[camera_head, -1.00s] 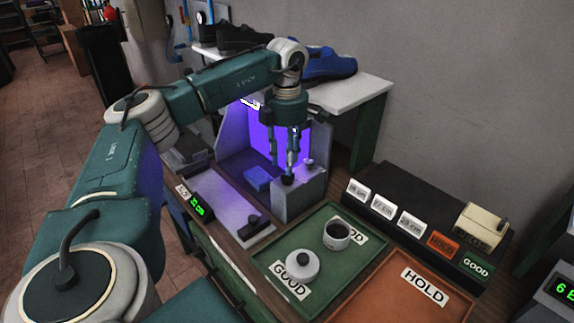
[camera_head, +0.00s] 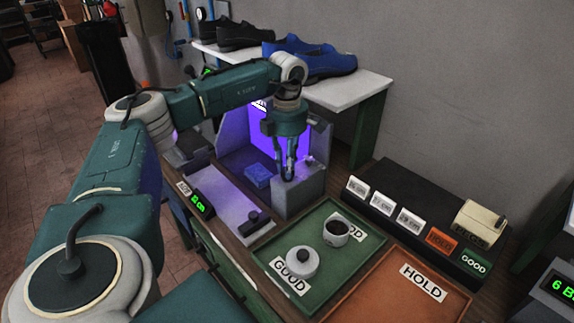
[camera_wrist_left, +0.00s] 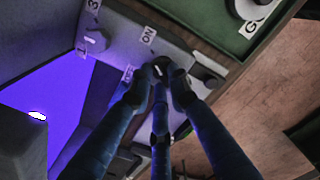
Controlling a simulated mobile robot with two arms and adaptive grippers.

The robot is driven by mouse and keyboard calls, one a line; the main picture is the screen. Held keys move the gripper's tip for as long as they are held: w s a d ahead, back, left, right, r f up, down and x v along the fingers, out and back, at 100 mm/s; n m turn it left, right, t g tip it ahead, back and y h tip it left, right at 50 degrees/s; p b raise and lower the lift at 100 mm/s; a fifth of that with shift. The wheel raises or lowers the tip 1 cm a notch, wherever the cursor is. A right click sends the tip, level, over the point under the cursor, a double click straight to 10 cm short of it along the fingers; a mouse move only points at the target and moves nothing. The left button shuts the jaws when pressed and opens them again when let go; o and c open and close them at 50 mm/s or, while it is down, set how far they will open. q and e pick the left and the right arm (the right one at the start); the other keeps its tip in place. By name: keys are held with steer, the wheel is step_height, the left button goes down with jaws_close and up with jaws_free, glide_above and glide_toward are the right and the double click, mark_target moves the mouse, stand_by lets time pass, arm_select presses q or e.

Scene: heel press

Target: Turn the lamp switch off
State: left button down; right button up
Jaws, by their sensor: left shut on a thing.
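The lamp switch is a small dark knob (camera_wrist_left: 160,70) on a grey box, with an ON label (camera_wrist_left: 148,36) above it and a second label, hard to read, to its left. My left gripper (camera_wrist_left: 162,80) is shut on the knob, its fingertips around it. In the head view my left gripper (camera_head: 287,174) reaches down onto the grey box (camera_head: 301,193) and hides the knob. The lamp (camera_head: 258,105) glows and lights the booth (camera_head: 233,150) violet. The violet glow also fills the left of the wrist view. My right gripper is out of view.
A lighter dial (camera_wrist_left: 95,40) sits beside the switch. A blue block (camera_head: 258,176) lies in the booth. Shoes stand on the shelf behind.

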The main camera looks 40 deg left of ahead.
arm_select(q)
steer(key=n+p, duration=0.1)
steer(key=n, duration=0.5)
steer(key=shift+s+n, duration=0.15)
steer(key=shift+n, duration=0.15)
steer(key=n, duration=0.5)
steer(key=shift+r, duration=0.1)
steer(key=shift+n, duration=0.3)
steer(key=c, duration=1.6)
jaws_free()
steer(key=shift+c, duration=0.2)
step_height(320, 180, up, 12)
